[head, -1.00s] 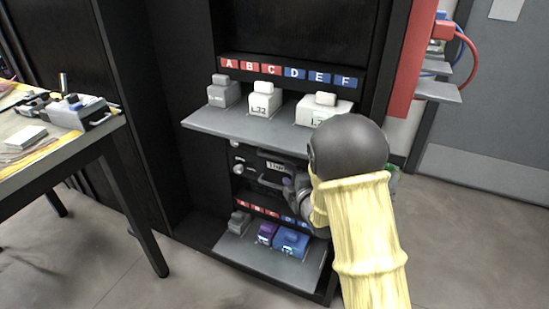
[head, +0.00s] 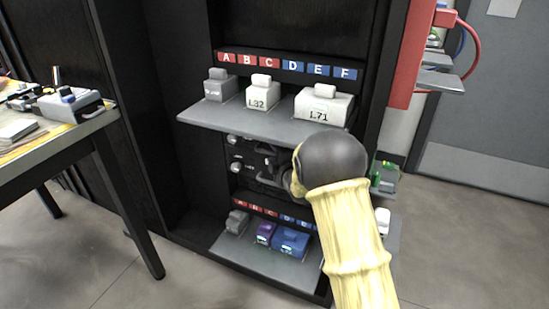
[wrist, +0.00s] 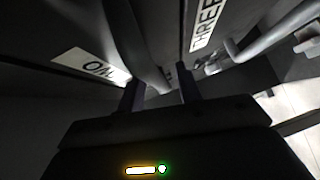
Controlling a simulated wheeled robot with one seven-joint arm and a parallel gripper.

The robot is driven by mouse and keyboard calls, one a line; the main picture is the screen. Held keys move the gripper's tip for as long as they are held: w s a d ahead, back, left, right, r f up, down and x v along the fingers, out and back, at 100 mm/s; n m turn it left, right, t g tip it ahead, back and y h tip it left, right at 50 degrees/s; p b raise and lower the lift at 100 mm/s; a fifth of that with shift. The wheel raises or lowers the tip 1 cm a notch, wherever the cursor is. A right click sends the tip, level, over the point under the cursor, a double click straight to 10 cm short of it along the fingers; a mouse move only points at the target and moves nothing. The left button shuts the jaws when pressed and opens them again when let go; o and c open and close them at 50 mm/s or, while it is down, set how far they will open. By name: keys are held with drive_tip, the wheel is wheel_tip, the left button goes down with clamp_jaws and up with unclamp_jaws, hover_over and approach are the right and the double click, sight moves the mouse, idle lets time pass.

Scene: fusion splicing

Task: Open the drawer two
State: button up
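A stack of dark drawers with grey bar handles (head: 268,182) sits in the black cabinet between two shelves. My arm covers its right part. In the wrist view, a label reading "ON", partly cut off (wrist: 90,66), is at left and a "THREE" label (wrist: 205,22) is at upper right. No "TWO" label is visible. A curved bar handle (wrist: 139,45) runs down between the fingers of my gripper (wrist: 160,92). The fingers are apart, with a gap beside the bar; I cannot tell whether one touches it. In the head view my arm hides the fingertips.
The upper shelf (head: 240,124) overhangs the drawers and holds grey and white blocks. The lower shelf (head: 265,265) holds grey, purple and blue blocks. A cluttered table (head: 70,137) stands at left. A red panel (head: 412,60) and a green item (head: 385,175) are at right.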

drive_tip(key=shift+w+a, duration=0.1)
drive_tip(key=shift+w, duration=0.2)
clamp_jaws()
